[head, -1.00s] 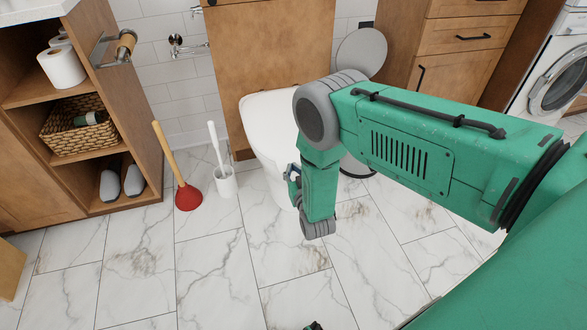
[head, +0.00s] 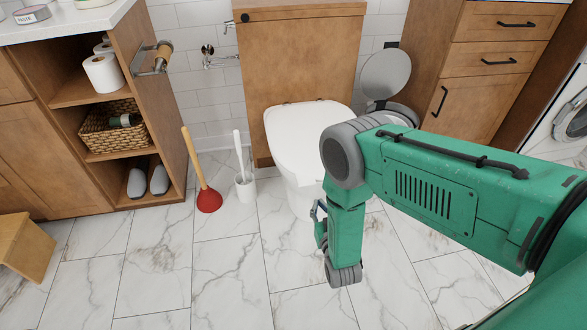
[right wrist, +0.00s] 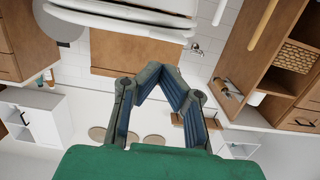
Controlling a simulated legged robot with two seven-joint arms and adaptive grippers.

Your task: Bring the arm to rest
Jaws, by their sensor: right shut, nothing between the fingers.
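My right arm (head: 430,190) is green with grey joints. It reaches in from the right in the head view and bends down at the elbow in front of the toilet. My right gripper (head: 318,211) shows only in small part, as blue-grey pieces beside the lower arm link. In the right wrist view its two fingers (right wrist: 160,72) meet at the tips, shut with nothing between them. My left gripper is in neither view now.
The white toilet (head: 305,140) stands behind my arm. A red plunger (head: 209,201) and a toilet brush holder (head: 246,189) stand left of it. An open shelf unit (head: 165,110) and wooden stool (head: 25,248) are further left. Marble floor in front is clear.

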